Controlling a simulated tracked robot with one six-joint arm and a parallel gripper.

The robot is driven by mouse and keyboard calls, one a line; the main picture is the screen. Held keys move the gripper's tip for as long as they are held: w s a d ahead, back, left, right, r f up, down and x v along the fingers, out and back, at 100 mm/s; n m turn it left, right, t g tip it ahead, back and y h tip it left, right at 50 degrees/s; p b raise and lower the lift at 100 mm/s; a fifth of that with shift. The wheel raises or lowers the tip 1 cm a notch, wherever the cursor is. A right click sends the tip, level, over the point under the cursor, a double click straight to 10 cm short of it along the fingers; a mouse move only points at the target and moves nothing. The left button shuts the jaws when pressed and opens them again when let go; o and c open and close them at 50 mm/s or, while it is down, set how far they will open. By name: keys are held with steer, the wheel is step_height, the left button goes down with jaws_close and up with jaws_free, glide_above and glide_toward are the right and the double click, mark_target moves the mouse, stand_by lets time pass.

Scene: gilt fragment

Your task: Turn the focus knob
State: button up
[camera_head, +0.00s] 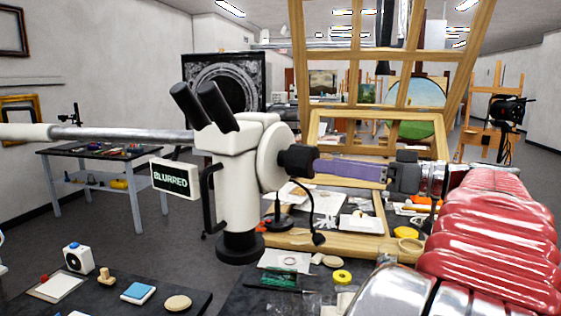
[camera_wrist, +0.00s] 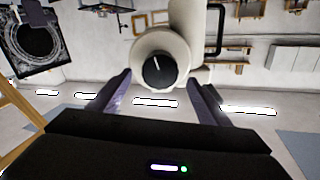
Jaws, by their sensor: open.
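The white stereo microscope (camera_head: 232,150) stands on its arm in the middle of the head view, with black eyepieces on top. Its black focus knob (camera_head: 297,160) sticks out to the right of a round white housing. In the wrist view the knob (camera_wrist: 158,70) faces me, with a pale line pointing nearly straight up. My gripper (camera_head: 320,168) has purple fingers and comes in from the right, its tips by the knob's outer end. In the wrist view my gripper (camera_wrist: 159,80) is open, one finger on each side of the knob, with gaps visible. A small display (camera_head: 175,179) reads "BLURRED".
A dark worktable (camera_head: 205,301) in front carries small tools, pads and a yellow tape ring (camera_head: 342,277). A wooden easel frame (camera_head: 440,170) stands behind my gripper. A side table (camera_head: 90,150) stands at the left. Open floor lies left of the microscope.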

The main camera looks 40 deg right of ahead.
mark_target(298, 160)
steer(key=shift+x, duration=4.35)
steer(key=shift+c, duration=0.5)
steer(key=c, duration=0.9)
steer(key=shift+a, duration=0.15)
steer(key=shift+c, duration=0.3)
